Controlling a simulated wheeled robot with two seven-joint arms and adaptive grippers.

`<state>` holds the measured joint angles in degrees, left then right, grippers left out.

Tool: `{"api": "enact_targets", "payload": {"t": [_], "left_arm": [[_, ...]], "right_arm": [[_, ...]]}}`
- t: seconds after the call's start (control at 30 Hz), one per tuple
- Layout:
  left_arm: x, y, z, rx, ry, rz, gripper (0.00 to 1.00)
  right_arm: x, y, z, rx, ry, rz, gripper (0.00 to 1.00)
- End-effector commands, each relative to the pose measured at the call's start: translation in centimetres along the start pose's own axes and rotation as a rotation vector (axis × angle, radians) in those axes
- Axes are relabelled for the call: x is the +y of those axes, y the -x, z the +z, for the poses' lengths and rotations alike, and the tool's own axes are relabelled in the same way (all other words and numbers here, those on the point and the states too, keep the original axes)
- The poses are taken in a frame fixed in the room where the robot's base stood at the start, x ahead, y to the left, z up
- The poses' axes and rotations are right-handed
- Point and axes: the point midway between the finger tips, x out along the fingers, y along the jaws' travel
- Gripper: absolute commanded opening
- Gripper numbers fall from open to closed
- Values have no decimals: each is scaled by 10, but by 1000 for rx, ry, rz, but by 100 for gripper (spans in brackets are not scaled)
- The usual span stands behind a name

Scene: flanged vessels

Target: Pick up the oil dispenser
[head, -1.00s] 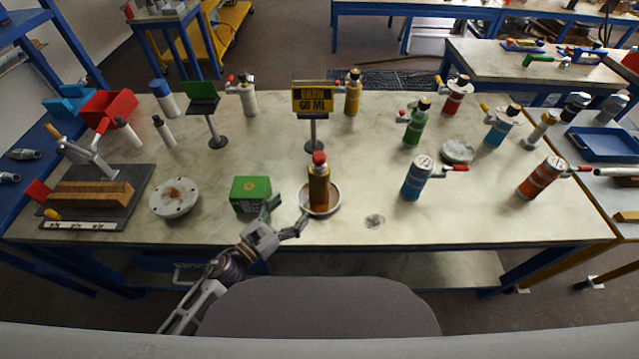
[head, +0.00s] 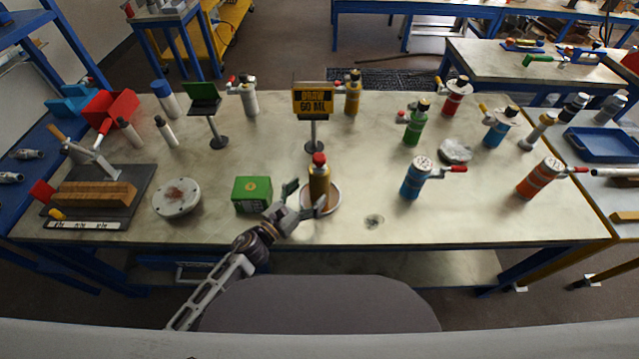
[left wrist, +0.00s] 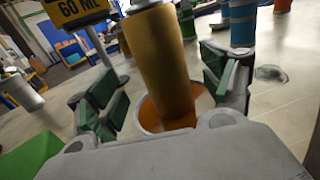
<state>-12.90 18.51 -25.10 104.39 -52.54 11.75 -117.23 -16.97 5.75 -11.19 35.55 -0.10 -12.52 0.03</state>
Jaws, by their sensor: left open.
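The oil dispenser (head: 319,182) is an amber bottle with a red cap, standing upright in a shallow round dish (head: 337,205) near the table's front edge. In the left wrist view the bottle (left wrist: 162,62) rises between the two green-padded fingers, its top cut off by the frame. My left gripper (head: 306,198) is open at the bottle's near left side, with one fingertip left of it and the other in front of it. Gaps show between the bottle and both fingers in the left wrist view (left wrist: 165,98). My right gripper is not in view.
A green box (head: 252,194) stands just left of my left gripper. A yellow-black "60 ML" sign (head: 313,100) stands behind the bottle. A blue canister (head: 413,178) is to the right, and a flanged disc (head: 177,197) lies left. The tabletop right of the dish is mostly clear.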

Motion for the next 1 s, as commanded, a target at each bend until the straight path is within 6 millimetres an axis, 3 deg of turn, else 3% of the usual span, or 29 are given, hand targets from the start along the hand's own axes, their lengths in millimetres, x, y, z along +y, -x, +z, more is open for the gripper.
{"api": "enact_targets", "payload": {"t": [0.57,1.0], "left_arm": [[0,-6,1,0,0,0,81],[-2,-41,3,-1,2,0,81]], "right_arm": [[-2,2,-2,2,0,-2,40],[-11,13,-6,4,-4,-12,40]]}}
